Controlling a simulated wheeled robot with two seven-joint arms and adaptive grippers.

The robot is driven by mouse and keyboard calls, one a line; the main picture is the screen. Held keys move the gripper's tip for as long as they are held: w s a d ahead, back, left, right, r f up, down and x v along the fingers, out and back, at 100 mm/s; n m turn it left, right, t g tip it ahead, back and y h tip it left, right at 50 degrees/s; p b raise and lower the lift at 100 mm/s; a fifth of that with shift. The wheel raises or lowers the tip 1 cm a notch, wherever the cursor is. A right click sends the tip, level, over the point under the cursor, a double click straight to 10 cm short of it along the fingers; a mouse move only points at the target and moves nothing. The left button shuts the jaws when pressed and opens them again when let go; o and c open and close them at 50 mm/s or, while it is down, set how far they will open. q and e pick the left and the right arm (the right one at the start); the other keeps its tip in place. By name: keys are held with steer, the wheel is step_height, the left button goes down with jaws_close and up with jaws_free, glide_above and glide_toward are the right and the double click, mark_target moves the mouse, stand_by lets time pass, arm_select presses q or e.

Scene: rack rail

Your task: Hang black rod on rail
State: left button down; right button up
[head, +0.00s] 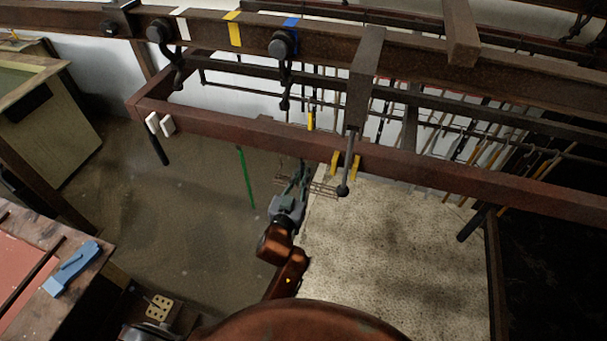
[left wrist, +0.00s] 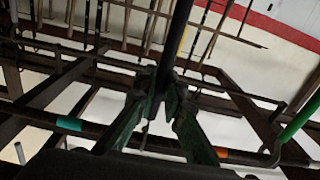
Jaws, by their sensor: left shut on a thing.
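My left gripper (head: 301,178) is in the middle of the head view, below the front beam of the rack. In the left wrist view its dark green fingers are shut on a black rod (left wrist: 178,35), which runs up between them to the top of the picture. The rod is hard to pick out in the head view against the dark rack. The reddish-brown rail (head: 240,124) crosses the head view above the gripper, with white and yellow markers on it. I cannot tell whether the rod touches the rail. My right gripper is not in view.
A green rod (head: 245,178) hangs left of my gripper. Dark hooks (head: 284,48) hang from the upper beam, which carries white, yellow and blue bands. Many thin rods hang on racks behind. A workbench with a blue tool (head: 72,268) stands at lower left.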

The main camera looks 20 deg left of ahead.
arm_select(q)
steer(key=shift+f, duration=0.35)
stand_by(0.5)
steer(key=c, duration=2)
jaws_free()
steer(key=shift+o, duration=0.2)
steer(key=s, duration=0.7)
steer(key=shift+s, duration=0.3)
steer(key=shift+a, duration=0.15)
